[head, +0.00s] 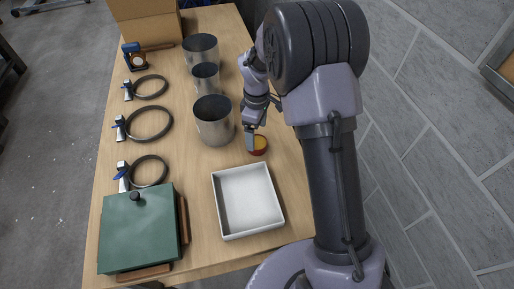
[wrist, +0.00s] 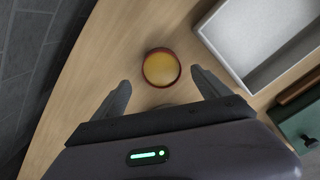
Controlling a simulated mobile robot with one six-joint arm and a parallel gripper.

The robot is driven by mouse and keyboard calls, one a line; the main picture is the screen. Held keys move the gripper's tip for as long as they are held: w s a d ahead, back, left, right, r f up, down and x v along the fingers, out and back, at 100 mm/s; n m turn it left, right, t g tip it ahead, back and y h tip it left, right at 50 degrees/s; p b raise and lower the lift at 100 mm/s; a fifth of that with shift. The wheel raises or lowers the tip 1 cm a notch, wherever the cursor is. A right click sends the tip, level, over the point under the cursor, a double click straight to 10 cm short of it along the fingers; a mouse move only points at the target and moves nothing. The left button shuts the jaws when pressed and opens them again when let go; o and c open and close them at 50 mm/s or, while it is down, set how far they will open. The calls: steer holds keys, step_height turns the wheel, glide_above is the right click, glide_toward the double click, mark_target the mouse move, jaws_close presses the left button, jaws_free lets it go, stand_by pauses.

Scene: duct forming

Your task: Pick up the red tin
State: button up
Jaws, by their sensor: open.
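The red tin (head: 259,145) is a small round tin with a yellow top. It stands on the wooden table, just beyond the white tray and partly covered by my gripper in the head view. In the wrist view the tin (wrist: 161,68) lies ahead of and between my two fingertips. My gripper (wrist: 160,84) is open and empty, with a finger to each side of the tin and a gap on both sides. In the head view my gripper (head: 250,143) is at the tin's left edge; whether it touches cannot be told.
An empty white tray (head: 217,205) stands close to the tin. A metal cylinder (head: 213,121) is to the left, with more behind. Clamp rings (head: 150,123) and a green box (head: 138,232) occupy the left side. A cardboard box (head: 145,22) is at the far end.

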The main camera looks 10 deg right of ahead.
mark_target(257, 143)
steer(key=f+b, duration=0.1)
steer(key=f, duration=0.2)
steer(key=f+b, duration=0.1)
steer(key=f, duration=0.1)
steer(key=shift+s+f+b, duration=0.15)
steer(key=shift+s+b, duration=0.15)
steer(key=shift+c, duration=0.3)
steer(key=shift+r, duration=0.2)
steer(key=c, duration=1.7)
